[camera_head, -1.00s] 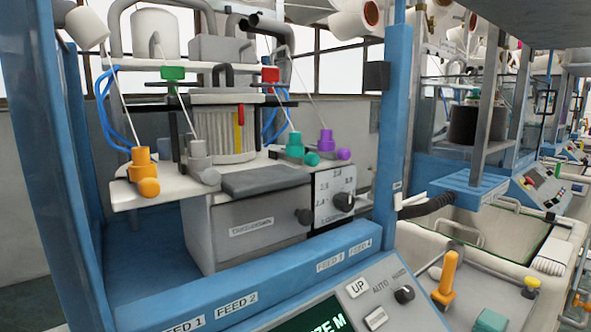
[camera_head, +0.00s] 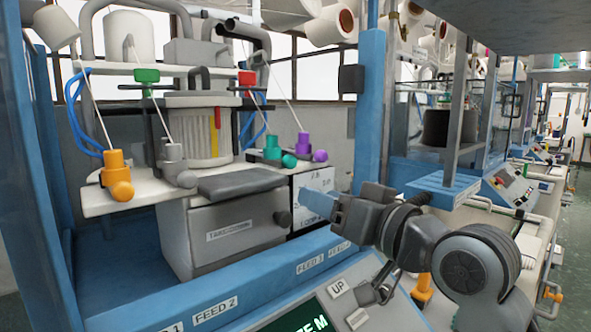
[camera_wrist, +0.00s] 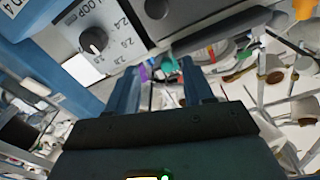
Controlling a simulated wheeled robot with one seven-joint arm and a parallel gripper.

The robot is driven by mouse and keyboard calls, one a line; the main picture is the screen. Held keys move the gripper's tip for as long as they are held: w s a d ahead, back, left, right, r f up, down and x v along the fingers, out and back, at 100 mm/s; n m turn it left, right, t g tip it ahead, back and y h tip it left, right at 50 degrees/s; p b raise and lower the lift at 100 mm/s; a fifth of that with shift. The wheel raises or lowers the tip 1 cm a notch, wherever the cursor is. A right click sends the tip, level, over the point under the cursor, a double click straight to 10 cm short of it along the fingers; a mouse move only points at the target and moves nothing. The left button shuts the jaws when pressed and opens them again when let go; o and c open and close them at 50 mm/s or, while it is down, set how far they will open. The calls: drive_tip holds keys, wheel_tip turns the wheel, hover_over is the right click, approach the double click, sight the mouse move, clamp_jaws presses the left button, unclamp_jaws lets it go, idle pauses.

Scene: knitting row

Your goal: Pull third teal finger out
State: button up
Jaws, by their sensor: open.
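The third yarn finger, the teal one (camera_head: 272,148), stands on the white feeder plate (camera_head: 100,204), with a round teal knob at its front right. The purple finger (camera_head: 303,142) is close to its right. The grey finger (camera_head: 175,155) and the orange finger (camera_head: 112,170) stand further left. My gripper (camera_head: 318,203) is in front of the machine, lower right of the teal finger and apart from it. In the wrist view, my open gripper (camera_wrist: 163,85) has nothing between its fingers. Small teal and purple patches show beyond it there, but I cannot tell which parts they are.
A grey box (camera_head: 235,220) is below the plate, with a dial panel (camera_head: 312,190) beside it, partly covered by my gripper. A blue post (camera_head: 368,120) rises right of the fingers. The control panel (camera_head: 300,310) is in front.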

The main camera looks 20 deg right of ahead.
drive_tip(key=n, duration=0.2)
approach(293, 163)
drive_tip(key=w, duration=0.2)
drive_tip(key=shift+y, duration=0.3)
drive_tip(key=shift+p+x, duration=0.8)
drive_tip(key=shift+x, duration=2.95)
drive_tip(key=shift+a, duration=0.1)
clamp_jaws()
